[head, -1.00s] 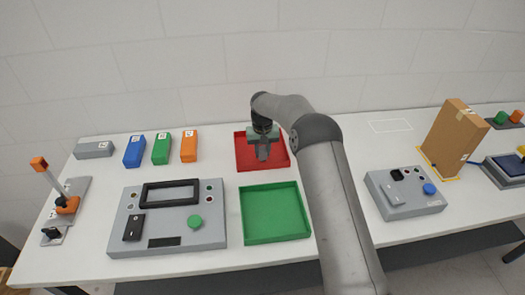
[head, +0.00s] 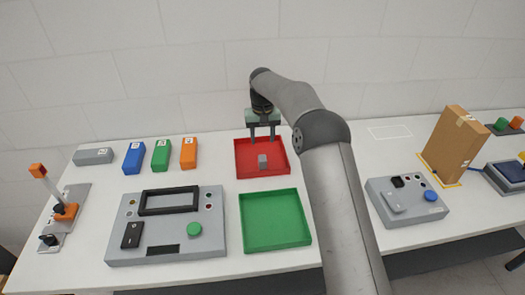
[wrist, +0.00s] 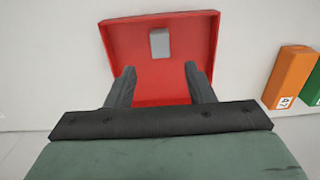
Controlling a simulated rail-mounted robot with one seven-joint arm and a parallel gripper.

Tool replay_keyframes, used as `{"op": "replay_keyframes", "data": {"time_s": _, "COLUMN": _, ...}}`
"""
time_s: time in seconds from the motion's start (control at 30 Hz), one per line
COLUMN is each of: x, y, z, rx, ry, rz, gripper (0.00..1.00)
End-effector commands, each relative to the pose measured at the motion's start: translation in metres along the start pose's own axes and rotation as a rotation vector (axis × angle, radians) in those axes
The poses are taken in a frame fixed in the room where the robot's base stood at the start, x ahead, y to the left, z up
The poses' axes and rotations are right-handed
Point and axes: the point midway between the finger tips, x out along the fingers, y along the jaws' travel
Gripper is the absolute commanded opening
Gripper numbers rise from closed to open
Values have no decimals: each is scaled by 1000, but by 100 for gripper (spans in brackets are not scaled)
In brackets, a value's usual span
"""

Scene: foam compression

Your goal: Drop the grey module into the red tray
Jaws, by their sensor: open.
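The grey module (head: 262,161) is a small grey block inside the red tray (head: 243,172), near its middle. The wrist view also shows the module (wrist: 159,44) against the red floor of the tray (wrist: 120,40). My gripper (head: 262,138) is open and empty above the back part of the red tray, its two fingers spread apart. In the wrist view the open fingers (wrist: 160,85) stand to either side, with the module beyond them and clear of both.
A green tray (head: 243,242) sits in front of the red tray. A grey control panel (head: 210,250) is at left, with blue (head: 134,158), green (head: 161,155) and orange (head: 189,153) blocks behind it. A cardboard box (head: 456,148) and another panel (head: 405,218) stand at right.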

Motion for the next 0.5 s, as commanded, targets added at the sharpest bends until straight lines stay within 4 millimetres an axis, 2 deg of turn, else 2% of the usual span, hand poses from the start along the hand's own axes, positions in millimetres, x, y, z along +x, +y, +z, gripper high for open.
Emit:
{"op": "replay_keyframes", "data": {"time_s": 0.1, "x": -18, "y": 0, "z": 0, "rx": -1, "ry": 2, "rz": 0, "gripper": 48}}
{"op": "replay_keyframes", "data": {"time_s": 0.2, "x": -27, "y": 0, "z": 0, "rx": -1, "ry": 1, "rz": 0, "gripper": 48}}
{"op": "replay_keyframes", "data": {"time_s": 0.43, "x": -33, "y": 0, "z": 1, "rx": -1, "ry": 0, "rz": 1, "gripper": 48}}
{"op": "replay_keyframes", "data": {"time_s": 0.5, "x": -40, "y": 3, "z": 6, "rx": -1, "ry": 3, "rz": 3, "gripper": 48}}
